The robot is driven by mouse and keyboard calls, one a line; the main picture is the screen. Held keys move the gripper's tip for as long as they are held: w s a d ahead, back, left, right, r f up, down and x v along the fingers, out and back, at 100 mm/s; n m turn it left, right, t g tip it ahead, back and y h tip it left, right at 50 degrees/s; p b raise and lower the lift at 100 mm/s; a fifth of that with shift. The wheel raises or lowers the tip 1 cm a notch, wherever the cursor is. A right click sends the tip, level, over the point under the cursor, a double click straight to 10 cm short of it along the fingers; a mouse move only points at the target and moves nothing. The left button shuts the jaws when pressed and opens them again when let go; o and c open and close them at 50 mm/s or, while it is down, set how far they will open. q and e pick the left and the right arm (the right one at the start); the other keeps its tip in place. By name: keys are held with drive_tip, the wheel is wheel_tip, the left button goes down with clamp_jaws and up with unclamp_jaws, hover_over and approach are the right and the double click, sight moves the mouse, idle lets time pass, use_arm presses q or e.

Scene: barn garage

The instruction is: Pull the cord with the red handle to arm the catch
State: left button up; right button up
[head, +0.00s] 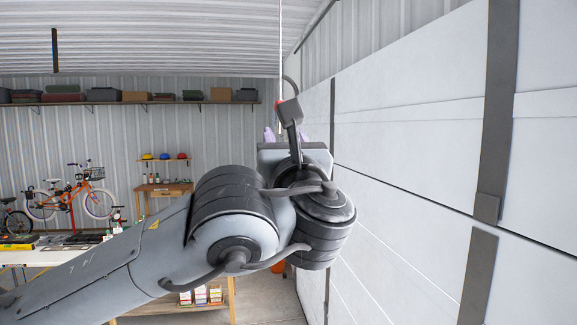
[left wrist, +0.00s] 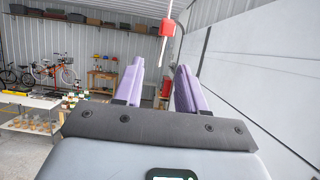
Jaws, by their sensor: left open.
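The red handle (left wrist: 167,27) hangs on a thin pale cord (head: 281,50) that comes down from the ceiling. In the left wrist view it is above and just beyond the fingertips, and nothing grips it. In the head view only a small red part of the handle (head: 279,105) shows beside a dark part of my wrist. My left gripper (left wrist: 160,66) has purple fingers spread apart with nothing held between them; their tips also show in the head view (head: 286,134), below the red part. My right gripper is in neither view.
A large white panelled door (head: 420,120) with dark vertical strips stands close on the right. A shelf with boxes (head: 135,103) runs along the back wall. An orange bicycle (head: 70,196), a small wooden bench (head: 163,188) and a white-topped table (head: 40,257) stand at the left.

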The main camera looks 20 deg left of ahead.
use_arm(q)
drive_tip(key=shift+b+v, duration=0.8)
drive_tip(key=shift+v, duration=1.7)
drive_tip(key=shift+w, duration=0.1)
